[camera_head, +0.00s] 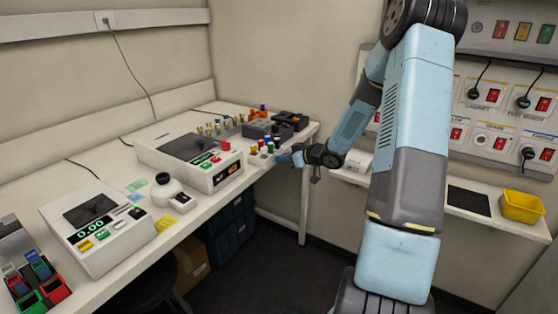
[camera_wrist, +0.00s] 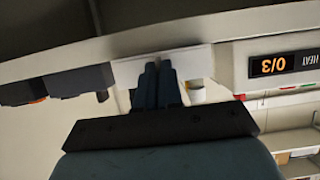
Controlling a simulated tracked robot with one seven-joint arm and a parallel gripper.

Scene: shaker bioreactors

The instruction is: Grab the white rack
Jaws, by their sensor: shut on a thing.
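The white rack (camera_head: 261,159) stands near the front edge of the bench at its right end, with several colour-capped tubes in it. My gripper (camera_head: 290,157) reaches in from the right at the rack's side. In the wrist view the picture is upside down, and my gripper's dark fingers (camera_wrist: 158,72) are close together against the white side of the rack (camera_wrist: 195,60). The fingers are shut on the rack. The exact contact at the fingertips is partly hidden. The rack appears to be upright and at bench level.
A balance (camera_head: 97,225) is further left. A yellow bin (camera_head: 521,206) sits on the right shelf.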

